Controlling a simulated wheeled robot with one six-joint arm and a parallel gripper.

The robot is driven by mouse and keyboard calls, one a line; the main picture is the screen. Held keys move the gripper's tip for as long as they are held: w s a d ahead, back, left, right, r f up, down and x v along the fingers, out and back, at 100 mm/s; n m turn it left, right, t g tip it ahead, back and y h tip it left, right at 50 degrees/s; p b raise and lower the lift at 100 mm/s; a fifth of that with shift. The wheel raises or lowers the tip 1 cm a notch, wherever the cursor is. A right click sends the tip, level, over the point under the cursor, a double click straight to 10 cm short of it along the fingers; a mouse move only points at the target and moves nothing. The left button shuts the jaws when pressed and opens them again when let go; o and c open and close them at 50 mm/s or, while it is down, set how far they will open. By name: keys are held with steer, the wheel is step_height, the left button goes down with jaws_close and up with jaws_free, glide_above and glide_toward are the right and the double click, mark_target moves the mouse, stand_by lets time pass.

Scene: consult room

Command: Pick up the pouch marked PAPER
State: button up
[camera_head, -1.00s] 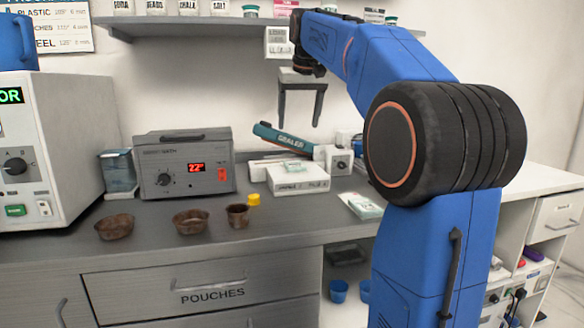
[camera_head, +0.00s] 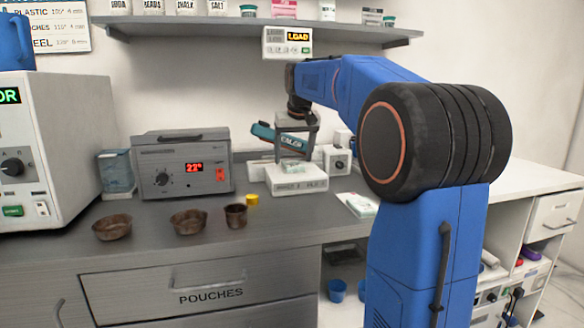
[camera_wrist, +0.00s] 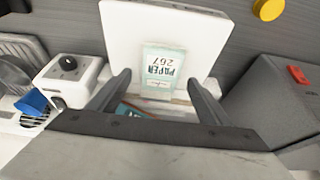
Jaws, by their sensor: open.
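The pouch marked PAPER (camera_wrist: 163,71) lies flat on a white block-like device (camera_wrist: 118,30) in the wrist view, its label reading upside down. In the head view the white device (camera_head: 300,183) stands on the counter, and the pouch (camera_head: 293,167) shows faintly on top, partly behind a finger. My gripper (camera_wrist: 163,88) is open and empty, its two fingers on either side of the pouch in the wrist view. In the head view my gripper (camera_head: 294,153) hangs just above the device, pointing down. I cannot tell whether the fingertips touch anything.
A teal sealer bar (camera_head: 263,132) lies behind the gripper. A small white box with a knob (camera_head: 337,160) stands close on the right. Another pouch stack (camera_head: 357,205) lies farther right. A grey bath unit (camera_head: 183,165), brown bowls (camera_head: 188,221) and a yellow cap (camera_head: 252,199) are left. A shelf (camera_head: 240,28) hangs above.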

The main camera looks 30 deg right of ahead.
steer(key=shift+x, duration=0.9)
steer(key=c, duration=1.1)
steer(key=shift+r, duration=0.2)
steer(key=shift+c, duration=0.2)
